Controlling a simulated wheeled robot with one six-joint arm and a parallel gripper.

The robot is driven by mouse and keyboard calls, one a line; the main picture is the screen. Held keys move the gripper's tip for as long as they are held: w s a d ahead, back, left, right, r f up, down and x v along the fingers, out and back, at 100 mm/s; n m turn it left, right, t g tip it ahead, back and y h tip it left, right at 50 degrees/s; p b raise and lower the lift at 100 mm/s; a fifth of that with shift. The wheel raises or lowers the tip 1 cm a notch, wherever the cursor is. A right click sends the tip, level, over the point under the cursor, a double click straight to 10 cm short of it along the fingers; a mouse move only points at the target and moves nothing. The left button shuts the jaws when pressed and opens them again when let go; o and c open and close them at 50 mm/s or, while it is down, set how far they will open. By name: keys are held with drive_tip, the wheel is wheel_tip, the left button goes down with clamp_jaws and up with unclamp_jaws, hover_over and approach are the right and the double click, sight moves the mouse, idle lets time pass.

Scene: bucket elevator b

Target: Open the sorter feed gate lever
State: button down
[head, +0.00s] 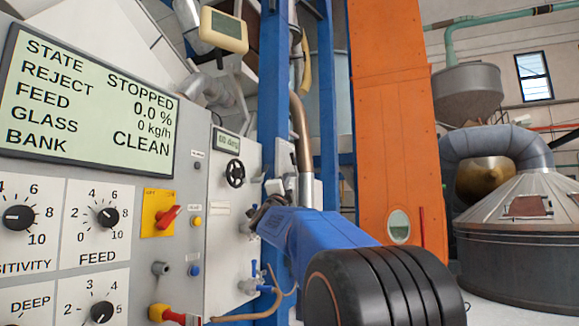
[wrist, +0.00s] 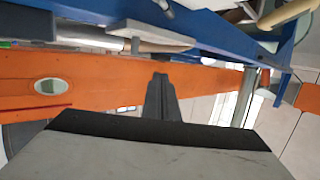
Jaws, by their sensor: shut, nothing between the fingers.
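My gripper (head: 262,209) is at the end of my blue arm, beside the right edge of the white sorter panel. In the wrist view my gripper (wrist: 160,80) shows as dark fingers closed together, with nothing between them. I cannot tell for sure which part is the feed gate lever. A pale flat piece with a short stem (wrist: 150,38) shows above the fingertips in the wrist view, apart from them in the picture. In the head view a small pale block (head: 274,187) sits just above my gripper, by the brown pipe. My arm hides what lies behind it.
The sorter display (head: 90,100) reads STOPPED. A red switch (head: 167,216) on a yellow plate, knobs and a black handwheel (head: 235,173) are to the left. A blue frame post (head: 272,90) and an orange elevator casing (head: 390,110) stand close behind my arm.

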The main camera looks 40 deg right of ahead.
sight(293, 157)
drive_tip(key=shift+r, duration=0.1)
drive_tip(key=x, duration=1.3)
drive_tip(key=shift+w+d+r, duration=0.2)
drive_tip(key=shift+d, duration=0.05)
drive_tip(key=shift+d+r, duration=0.15)
drive_tip(key=shift+r, duration=0.15)
drive_tip(key=shift+w+d+r, duration=0.3)
drive_tip(key=shift+d+r, duration=0.2)
drive_tip(key=shift+r, duration=0.3)
drive_tip(key=shift+w+d+r, duration=0.45)
drive_tip(key=shift+d, duration=0.65)
drive_tip(key=shift+w+d+r, duration=0.45)
drive_tip(key=shift+d, duration=0.65)
drive_tip(key=shift+w+d+r, duration=0.45)
drive_tip(key=shift+d+r, duration=0.05)
drive_tip(key=shift+d, duration=0.6)
